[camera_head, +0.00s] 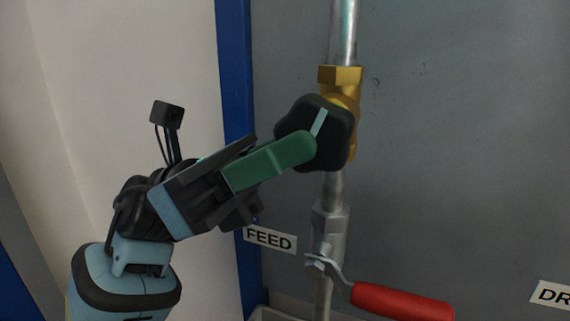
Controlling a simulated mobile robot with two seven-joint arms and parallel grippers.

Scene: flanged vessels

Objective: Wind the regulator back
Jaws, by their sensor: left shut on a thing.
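The regulator's black lobed knob (338,142) sits in front of a brass body (341,78) on a vertical metal pipe. A pale stripe on the knob's face points up and slightly right. My left gripper (305,150) comes in from the left, with its green finger reaching across the knob's lower left part. It is shut on the knob; the far finger is mostly hidden. My right gripper is not in view.
Below the regulator, a valve with a red lever handle (402,302) sticks out to the lower right. A FEED label (270,240) is left of the pipe, and a partly cut-off label (552,295) is at the right edge. A blue post (236,90) stands left of the grey panel (470,130).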

